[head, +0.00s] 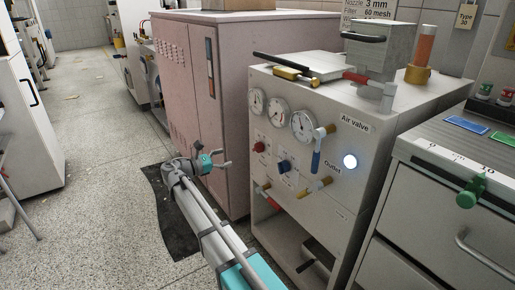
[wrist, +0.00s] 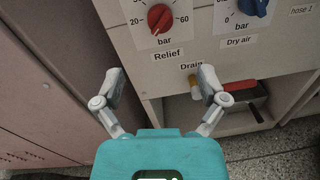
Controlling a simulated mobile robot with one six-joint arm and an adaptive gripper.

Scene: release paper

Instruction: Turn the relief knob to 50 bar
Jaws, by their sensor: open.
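The red relief knob (wrist: 161,18) sits on a white dial plate marked 20 and 60 bar, with the label "Relief" below it. It is at the top of the wrist view, and its setting is not clear to me. In the head view the red knob (head: 258,147) is small, on the cabinet front below the gauges. My gripper (wrist: 162,82) is open and empty. Its two fingers are spread below the knob in the wrist view, apart from it. In the head view my gripper (head: 222,160) is left of the panel, in front of the pink cabinet.
A blue "Dry air" knob (wrist: 252,5) is right of the red one. A brass drain fitting (wrist: 193,82) and a red-handled part (wrist: 240,86) sit below. The pink cabinet (head: 185,75) stands close on the left. A blue-handled air valve (head: 317,155) juts out at the right.

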